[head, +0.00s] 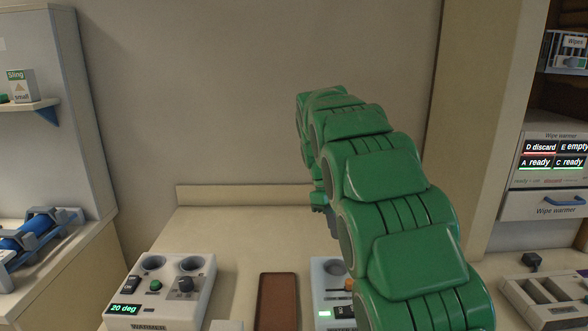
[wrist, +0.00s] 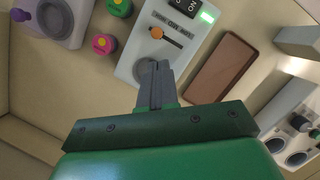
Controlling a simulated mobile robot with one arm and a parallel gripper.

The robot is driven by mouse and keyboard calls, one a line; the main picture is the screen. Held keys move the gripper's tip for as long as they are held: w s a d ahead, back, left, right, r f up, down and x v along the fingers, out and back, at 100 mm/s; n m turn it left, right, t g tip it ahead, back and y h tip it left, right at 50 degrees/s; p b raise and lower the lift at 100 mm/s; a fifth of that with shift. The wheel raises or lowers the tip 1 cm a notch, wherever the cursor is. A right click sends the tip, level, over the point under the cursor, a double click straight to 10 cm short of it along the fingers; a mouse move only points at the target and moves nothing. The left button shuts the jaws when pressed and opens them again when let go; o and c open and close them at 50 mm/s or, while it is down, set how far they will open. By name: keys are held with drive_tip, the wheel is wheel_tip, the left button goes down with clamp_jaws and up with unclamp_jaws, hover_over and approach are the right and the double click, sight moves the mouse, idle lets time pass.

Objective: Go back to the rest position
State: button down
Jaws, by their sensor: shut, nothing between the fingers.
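My gripper (wrist: 155,88) shows in the wrist view with its grey fingers together and nothing between them. In the head view my green arm reaches up and forward over the right side of the bench (head: 225,225). It hides most of the gripper and part of the control box (head: 322,275).
A brown tray (head: 277,300) lies beside the control box. A warmer reading "20 deg" (head: 160,290) stands left of it. Pink (wrist: 104,45) and green (wrist: 119,7) capped items stand near the control box. A wipe warmer (head: 553,160) is at right. The bench's back is clear.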

drive_tip(key=s+d+m+y, duration=0.1)
drive_tip(key=s+d+m, duration=0.15)
drive_tip(key=s, duration=1.25)
drive_tip(key=s+d+m+y, duration=0.1)
drive_tip(key=s+m, duration=0.2)
drive_tip(key=s, duration=1.2)
drive_tip(key=s+f+m, duration=0.1)
drive_tip(key=s+f, duration=0.1)
drive_tip(key=s, duration=0.5)
drive_tip(key=s+f+m, duration=0.1)
drive_tip(key=s+f, duration=0.2)
drive_tip(key=s, duration=0.3)
drive_tip(key=w+d+r+n+t+h, duration=0.25)
drive_tip(key=w+n, duration=0.45)
drive_tip(key=w, duration=0.7)
drive_tip(key=n+h, duration=0.8)
drive_tip(key=h, duration=0.2)
approach(334, 292)
drive_tip(key=s+d+r, duration=0.6)
drive_tip(key=r, duration=0.1)
drive_tip(key=w+a+f+n+t+h, duration=0.35)
drive_tip(key=a+f+n, duration=0.2)
drive_tip(key=a, duration=0.55)
drive_tip(key=shift+m+g, duration=0.5)
drive_tip(key=w+d+f, duration=0.1)
drive_tip(key=d, duration=0.8)
drive_tip(key=w+d+f, duration=0.1)
drive_tip(key=d, duration=0.4)
drive_tip(key=shift+w+f, duration=0.3)
drive_tip(key=shift+w, duration=0.1)
